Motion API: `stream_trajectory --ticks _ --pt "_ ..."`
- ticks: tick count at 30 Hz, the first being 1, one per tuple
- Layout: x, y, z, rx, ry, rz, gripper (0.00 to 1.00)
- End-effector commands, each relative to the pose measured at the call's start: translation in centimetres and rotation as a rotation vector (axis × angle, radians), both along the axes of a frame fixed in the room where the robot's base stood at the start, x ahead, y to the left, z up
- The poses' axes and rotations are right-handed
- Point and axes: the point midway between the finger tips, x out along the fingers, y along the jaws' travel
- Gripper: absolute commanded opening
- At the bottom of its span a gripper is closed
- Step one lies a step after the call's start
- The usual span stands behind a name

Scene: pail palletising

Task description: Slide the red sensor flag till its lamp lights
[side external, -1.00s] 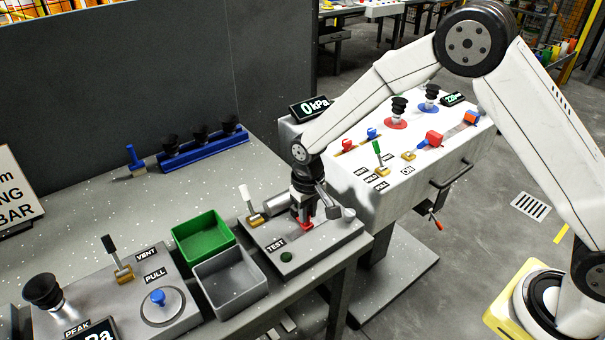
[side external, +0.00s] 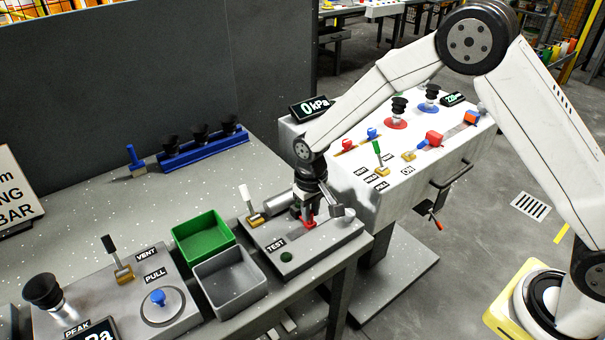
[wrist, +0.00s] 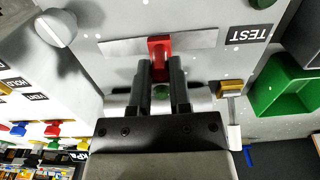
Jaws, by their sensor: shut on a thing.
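The red sensor flag (side external: 309,225) stands on the grey TEST panel (side external: 318,249). In the wrist view the red flag (wrist: 160,46) sits at a pale slot strip (wrist: 190,39). My gripper (side external: 306,219) points down at the flag; in the wrist view its two dark fingers (wrist: 160,64) are closed on the flag's near end. A dark green round lamp (side external: 286,257) is on the panel near the TEST label and looks unlit. Part of the flag is hidden by the fingers.
A white-handled lever (side external: 246,200) and a metal cylinder (side external: 279,204) stand close behind my gripper. A grey knob (wrist: 56,27) is at the panel's other end. Green (side external: 203,238) and grey (side external: 230,280) bins stand to the left. A white control cabinet (side external: 375,205) is behind right.

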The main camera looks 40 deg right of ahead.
Motion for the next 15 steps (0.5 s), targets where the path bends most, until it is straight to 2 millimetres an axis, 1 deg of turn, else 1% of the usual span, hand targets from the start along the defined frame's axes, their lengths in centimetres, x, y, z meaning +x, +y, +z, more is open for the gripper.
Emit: stream_trajectory --ticks 15 --pt "0.17 -0.48 0.15 0.001 -0.006 -0.001 0.00"
